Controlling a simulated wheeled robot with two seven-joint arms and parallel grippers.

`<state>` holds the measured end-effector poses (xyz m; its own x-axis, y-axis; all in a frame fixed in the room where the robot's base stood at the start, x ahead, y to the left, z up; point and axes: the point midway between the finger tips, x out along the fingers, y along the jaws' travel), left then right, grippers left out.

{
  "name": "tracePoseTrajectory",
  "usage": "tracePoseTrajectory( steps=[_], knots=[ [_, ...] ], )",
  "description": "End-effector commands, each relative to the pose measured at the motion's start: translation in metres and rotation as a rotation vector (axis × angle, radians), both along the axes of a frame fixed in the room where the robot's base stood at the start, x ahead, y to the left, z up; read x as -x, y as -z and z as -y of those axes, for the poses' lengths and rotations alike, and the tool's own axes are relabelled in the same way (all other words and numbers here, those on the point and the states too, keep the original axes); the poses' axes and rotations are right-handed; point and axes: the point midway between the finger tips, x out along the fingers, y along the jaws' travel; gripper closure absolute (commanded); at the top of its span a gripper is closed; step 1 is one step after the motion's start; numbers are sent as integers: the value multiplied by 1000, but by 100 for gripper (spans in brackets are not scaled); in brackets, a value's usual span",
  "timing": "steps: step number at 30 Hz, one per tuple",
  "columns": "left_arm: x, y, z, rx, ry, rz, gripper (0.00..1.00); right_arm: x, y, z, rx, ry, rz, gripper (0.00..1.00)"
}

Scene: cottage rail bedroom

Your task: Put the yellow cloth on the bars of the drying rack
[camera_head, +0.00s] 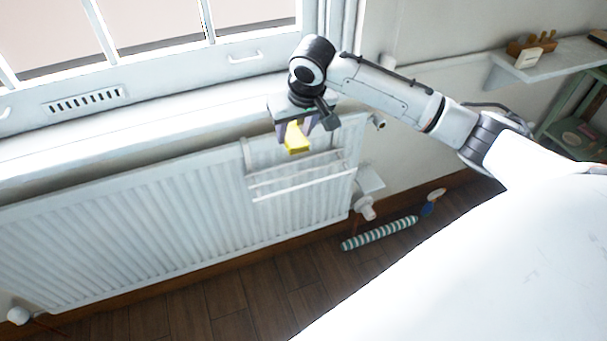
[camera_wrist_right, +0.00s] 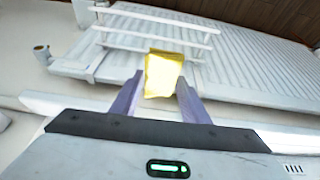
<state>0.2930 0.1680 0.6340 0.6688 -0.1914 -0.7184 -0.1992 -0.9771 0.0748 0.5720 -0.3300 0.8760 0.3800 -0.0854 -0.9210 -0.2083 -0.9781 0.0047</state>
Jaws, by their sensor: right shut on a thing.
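My right gripper (camera_head: 297,127) is shut on the yellow cloth (camera_head: 297,140), a small bunched piece that hangs below the fingers. The cloth also shows in the right wrist view (camera_wrist_right: 163,73) between the two purple-grey fingers. The drying rack (camera_head: 300,178) is a set of white bars hooked on the front of the radiator. Its bars also show in the right wrist view (camera_wrist_right: 150,33). In the head view the cloth appears just above the upper bars; I cannot tell whether it touches them. My left gripper is not in view.
The white ribbed radiator (camera_head: 130,220) runs along the wall under the window sill (camera_head: 130,130). A striped roll (camera_head: 380,233) and a small blue and white object (camera_head: 432,202) lie on the wooden floor. A wall shelf (camera_head: 555,58) holds small things at the upper right.

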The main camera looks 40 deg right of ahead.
Motion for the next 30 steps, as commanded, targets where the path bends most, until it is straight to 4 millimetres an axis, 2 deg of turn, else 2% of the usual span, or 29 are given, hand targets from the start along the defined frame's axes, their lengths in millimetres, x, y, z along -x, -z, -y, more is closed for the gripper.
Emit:
tracePoseTrajectory(
  steps=[1, 4, 12, 20, 26, 30],
  knots=[
    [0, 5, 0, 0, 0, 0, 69, -2, 13, 10, 0, 12, -3, 80],
    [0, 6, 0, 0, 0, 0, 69, -6, 26, 22, -1, 22, -1, 80],
    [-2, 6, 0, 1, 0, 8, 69, -6, 73, 26, 1, 25, -1, 80],
    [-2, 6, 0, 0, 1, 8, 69, -6, 96, 26, 0, 25, 0, 80],
    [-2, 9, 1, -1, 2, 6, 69, -6, 123, 25, 0, 25, 0, 80],
    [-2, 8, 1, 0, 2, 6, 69, -7, 125, 25, -1, 24, 2, 80]
  ],
)
